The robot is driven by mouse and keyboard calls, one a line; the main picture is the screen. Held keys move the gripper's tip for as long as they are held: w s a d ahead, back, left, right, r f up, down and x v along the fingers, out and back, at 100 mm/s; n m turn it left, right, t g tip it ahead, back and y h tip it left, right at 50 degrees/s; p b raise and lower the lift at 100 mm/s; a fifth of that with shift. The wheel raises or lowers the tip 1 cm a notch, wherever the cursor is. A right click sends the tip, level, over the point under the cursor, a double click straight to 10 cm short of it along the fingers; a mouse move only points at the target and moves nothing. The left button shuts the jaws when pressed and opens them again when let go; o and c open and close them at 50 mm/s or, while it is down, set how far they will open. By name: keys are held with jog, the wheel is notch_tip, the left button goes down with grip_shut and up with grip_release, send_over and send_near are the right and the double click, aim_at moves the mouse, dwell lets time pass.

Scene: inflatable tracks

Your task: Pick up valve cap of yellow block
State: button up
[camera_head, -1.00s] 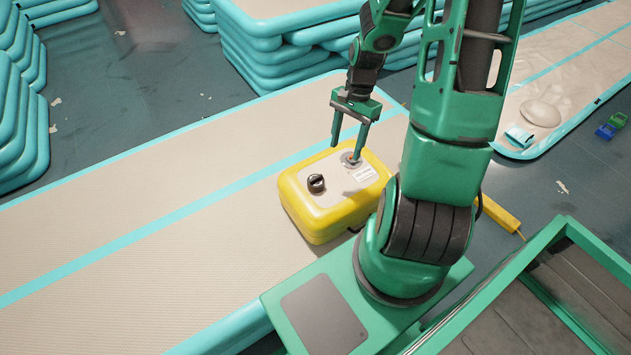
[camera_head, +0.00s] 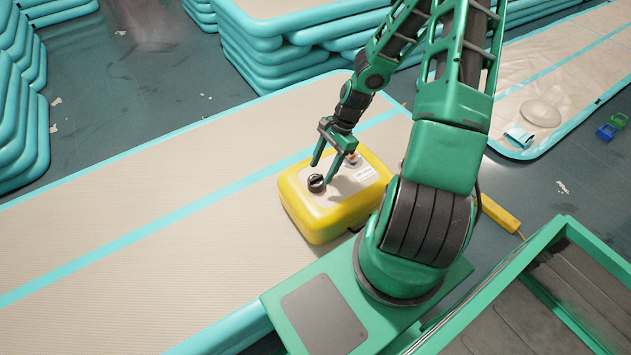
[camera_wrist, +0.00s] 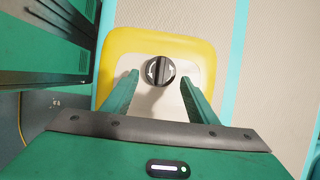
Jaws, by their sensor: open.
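The yellow block (camera_head: 318,224) rests on the beige inflatable track, with a pale top panel. Its black valve cap (camera_head: 316,183) sits on the left part of that panel. In the wrist view the round cap (camera_wrist: 160,71), with a raised bar and white arrow marks, lies ahead of the fingertips and midway between them. My gripper (camera_head: 322,172) is open and empty, with its fingers pointing down over the block close to the cap. The gripper (camera_wrist: 160,82) shows both fingers apart in the wrist view. I cannot tell the exact height of the fingertips above the panel.
A small orange-red part (camera_head: 352,158) is at the back of the block's top. A yellow bar (camera_head: 502,215) lies to the right. Stacked teal inflatables (camera_head: 285,50) stand behind. The track (camera_head: 120,225) left of the block is clear.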

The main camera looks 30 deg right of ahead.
aim_at(317, 177)
jog(key=x, duration=0.3)
jog(key=shift+w+a+f, duration=0.1)
jog(key=shift+a+f, duration=0.05)
jog(key=shift+a, duration=0.3)
jog(key=shift+x, duration=0.8)
jog(key=c, duration=0.7)
